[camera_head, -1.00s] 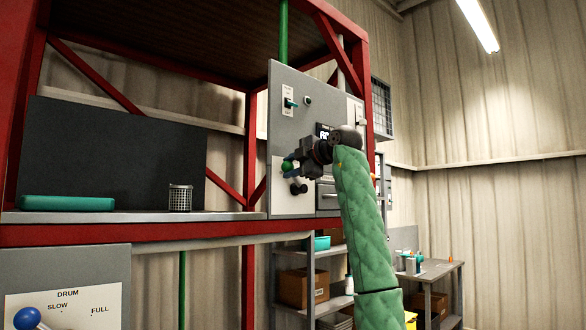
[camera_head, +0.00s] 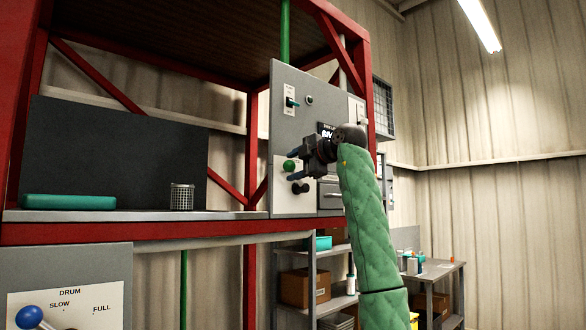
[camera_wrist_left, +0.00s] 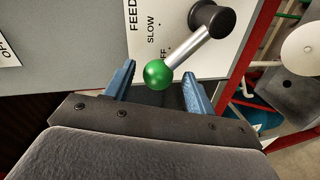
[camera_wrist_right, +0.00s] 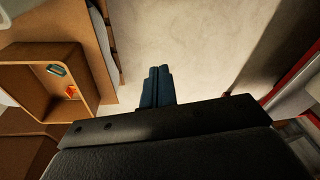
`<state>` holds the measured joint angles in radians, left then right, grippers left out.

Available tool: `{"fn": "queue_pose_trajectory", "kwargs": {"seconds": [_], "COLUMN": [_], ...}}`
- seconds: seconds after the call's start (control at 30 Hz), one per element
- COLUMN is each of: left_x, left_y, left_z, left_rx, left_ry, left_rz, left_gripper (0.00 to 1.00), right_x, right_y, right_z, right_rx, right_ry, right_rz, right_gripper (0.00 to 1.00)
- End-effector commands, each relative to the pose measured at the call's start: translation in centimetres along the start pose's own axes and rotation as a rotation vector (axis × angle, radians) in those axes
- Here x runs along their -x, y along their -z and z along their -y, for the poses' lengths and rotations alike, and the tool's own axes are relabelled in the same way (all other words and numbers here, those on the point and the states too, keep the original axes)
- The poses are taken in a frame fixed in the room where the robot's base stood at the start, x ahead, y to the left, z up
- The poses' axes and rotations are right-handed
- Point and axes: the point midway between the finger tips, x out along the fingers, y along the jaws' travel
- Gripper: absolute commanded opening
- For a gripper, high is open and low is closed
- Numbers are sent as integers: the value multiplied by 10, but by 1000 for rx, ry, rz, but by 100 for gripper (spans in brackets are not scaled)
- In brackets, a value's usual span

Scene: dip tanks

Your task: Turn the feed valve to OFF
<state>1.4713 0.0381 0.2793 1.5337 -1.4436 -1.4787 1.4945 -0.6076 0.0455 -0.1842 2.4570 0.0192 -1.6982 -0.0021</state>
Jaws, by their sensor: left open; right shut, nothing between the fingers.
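The feed valve's lever has a green ball knob (camera_wrist_left: 158,74), a silver stem (camera_wrist_left: 187,54) and a dark hub (camera_wrist_left: 213,19). It stands on a white plate lettered FEED, SLOW and a partly seen "FF". The knob covers the panel beside the "FF" letters. In the head view, the knob (camera_head: 289,165) is up and left of its hub (camera_head: 300,188). My left gripper (camera_head: 300,162) is open, with a blue finger on either side of the knob. I cannot tell whether they touch it. My right gripper (camera_wrist_right: 158,72) is shut and empty, over the floor.
The grey control panel (camera_head: 292,132) has a switch (camera_head: 291,102) above the valve. A drum lever with a blue ball (camera_head: 29,317) is at lower left. A wire cup (camera_head: 181,197) and green tray (camera_head: 68,202) sit on the bench. Shelves stand behind my left arm.

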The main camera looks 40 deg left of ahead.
Motion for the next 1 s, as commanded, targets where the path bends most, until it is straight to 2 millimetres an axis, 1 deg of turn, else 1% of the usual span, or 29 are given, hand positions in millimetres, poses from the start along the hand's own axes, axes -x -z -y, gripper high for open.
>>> {"fn": "queue_pose_trajectory", "kwargs": {"seconds": [0.1, 0.3, 0.43, 0.6, 1.0], "left_x": [19, 49, 62, 68, 69], "left_y": [-1, -1, -1, -1, -1], "left_z": [2, 2, 2, 1, 1], "left_rx": [1, 0, 0, 0, 0], "left_ry": [-3, -1, -1, 1, 0], "left_rz": [3, 3, 2, 1, 1], "left_gripper": [55, 55, 55, 55, 55], "right_x": [-9, -24, -31, -37, -33], "right_y": [4, 10, 12, 12, 11], "right_z": [3, 12, 18, 18, 20], "right_rx": [5, 20, 31, 34, 27], "right_ry": [8, 29, 41, 42, 47], "right_rz": [-23, -58, -69, -74, -75], "right_gripper": [0, 0, 0, 0, 0]}}
